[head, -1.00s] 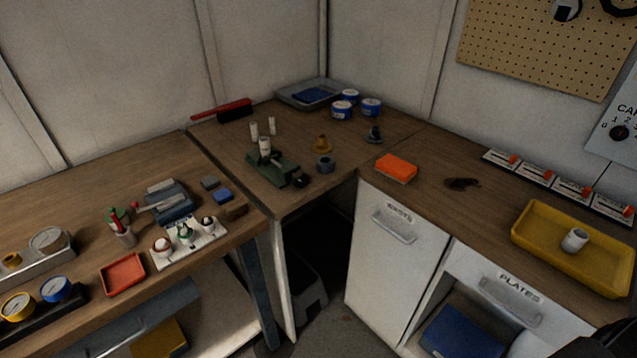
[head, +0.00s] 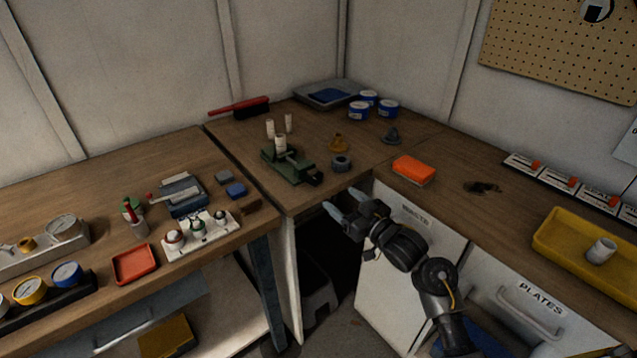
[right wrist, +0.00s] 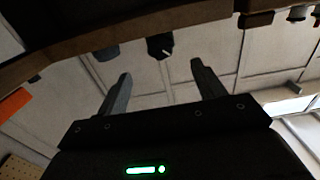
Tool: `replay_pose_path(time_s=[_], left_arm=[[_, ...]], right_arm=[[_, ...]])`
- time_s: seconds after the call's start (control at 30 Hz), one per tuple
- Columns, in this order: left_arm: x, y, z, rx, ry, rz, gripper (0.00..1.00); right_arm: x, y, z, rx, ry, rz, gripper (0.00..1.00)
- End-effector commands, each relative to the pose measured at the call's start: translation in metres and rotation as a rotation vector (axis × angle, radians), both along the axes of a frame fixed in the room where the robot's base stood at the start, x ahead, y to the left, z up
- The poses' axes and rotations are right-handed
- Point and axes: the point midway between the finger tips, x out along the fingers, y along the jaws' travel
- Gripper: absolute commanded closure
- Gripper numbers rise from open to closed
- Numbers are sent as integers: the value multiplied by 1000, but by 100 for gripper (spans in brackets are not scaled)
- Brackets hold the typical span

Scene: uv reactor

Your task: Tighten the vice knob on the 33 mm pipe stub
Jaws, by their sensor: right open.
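The green vice (head: 283,162) sits near the front of the corner bench, with a white pipe stub (head: 280,146) upright at its jaws. Its dark knob (head: 314,178) faces the bench's front edge and also shows in the right wrist view (right wrist: 160,46). Whether the jaws press on the stub cannot be told. My right gripper (head: 343,201) is open and empty, in front of the bench edge, lower than and to the right of the knob, not touching it. In the wrist view the knob appears beyond the gap between its fingers (right wrist: 160,68). My left gripper is out of view.
Two slimmer white stubs (head: 270,129) stand behind the vice. A grey ring (head: 341,163) sits right of the knob, with a brass piece (head: 339,143) behind it. An orange block (head: 413,170) lies on the right bench. A yellow tray (head: 560,252) holds another white stub.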

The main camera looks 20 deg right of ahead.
Motion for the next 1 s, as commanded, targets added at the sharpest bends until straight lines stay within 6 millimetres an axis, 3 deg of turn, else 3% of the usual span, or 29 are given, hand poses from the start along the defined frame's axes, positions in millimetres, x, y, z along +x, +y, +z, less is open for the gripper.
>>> replay_pose_path(time_s=[0.23, 0.7, 1.0], left_arm=[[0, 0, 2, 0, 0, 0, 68], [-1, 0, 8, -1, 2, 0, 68], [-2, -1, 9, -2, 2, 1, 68]], right_arm=[[15, 6, 1, 4, 1, 0, 31], [89, 35, 0, 1, 2, 0, 31], [101, 40, -1, 0, 1, 0, 31]])
